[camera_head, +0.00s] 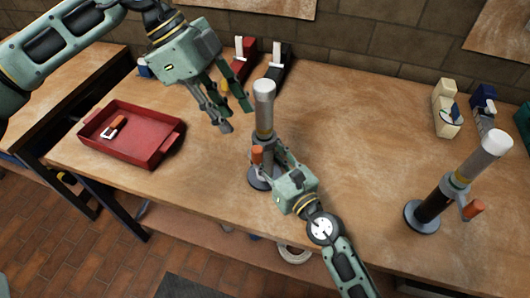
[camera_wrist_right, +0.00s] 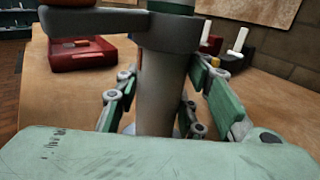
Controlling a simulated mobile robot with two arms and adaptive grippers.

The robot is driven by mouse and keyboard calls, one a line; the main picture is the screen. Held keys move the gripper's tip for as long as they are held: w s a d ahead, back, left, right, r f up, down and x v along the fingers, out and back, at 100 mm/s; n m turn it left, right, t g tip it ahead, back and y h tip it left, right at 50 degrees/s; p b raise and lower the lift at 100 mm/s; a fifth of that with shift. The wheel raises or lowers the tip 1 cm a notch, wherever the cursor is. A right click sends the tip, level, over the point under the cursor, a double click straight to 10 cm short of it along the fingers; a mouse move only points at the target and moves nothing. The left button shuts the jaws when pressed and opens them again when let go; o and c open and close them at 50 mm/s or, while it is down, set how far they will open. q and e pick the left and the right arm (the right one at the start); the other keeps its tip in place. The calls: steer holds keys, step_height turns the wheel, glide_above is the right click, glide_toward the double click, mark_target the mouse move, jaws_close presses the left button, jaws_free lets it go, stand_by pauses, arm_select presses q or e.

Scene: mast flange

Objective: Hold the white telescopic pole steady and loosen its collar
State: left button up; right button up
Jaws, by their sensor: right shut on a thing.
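A telescopic pole with a whitish upper tube (camera_head: 264,100) stands upright on a round dark base (camera_head: 258,183) at the middle of the bench. Its clamp collar carries an orange-tipped lever (camera_head: 257,156). In the right wrist view the grey lower tube (camera_wrist_right: 162,95) stands between my fingers, with the collar (camera_wrist_right: 172,32) and lever arm (camera_wrist_right: 85,22) above them. My right gripper (camera_head: 273,164) is shut on this tube below the collar. My left gripper (camera_head: 236,112) is open and empty, in the air to the left of the pole.
A second pole (camera_head: 464,178) with a whitish top, black lower tube and orange lever stands at the right. A red tray (camera_head: 132,139) holding a small orange-and-white item lies at the left. Red and black holders (camera_head: 243,62) stand at the back. Bench between the poles is clear.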

jaws_close()
arm_select(q)
steer(key=shift+s+d+f, duration=0.1)
steer(key=shift+s+f, duration=0.1)
steer(key=shift+f, duration=0.1)
steer(key=c, duration=0.4)
steer(key=s+f+g+h, duration=0.1)
steer(key=h, duration=0.1)
steer(key=s+f+g+h, duration=0.1)
steer(key=s+f+h, duration=0.1)
steer(key=h, duration=0.1)
steer(key=shift+d+f, duration=0.15)
jaws_close()
steer(key=s+a+f+n+t+h, duration=0.1)
steer(key=a+f+n+t+h, duration=0.25)
steer(key=a, duration=0.25)
steer(key=a+f+n+t+h, duration=0.2)
steer(key=a+f+t+h, duration=0.15)
steer(key=a, duration=0.35)
steer(key=w+d, duration=0.2)
steer(key=d, duration=1.1)
steer(key=shift+d+r, duration=0.2)
steer(key=shift+d, duration=0.2)
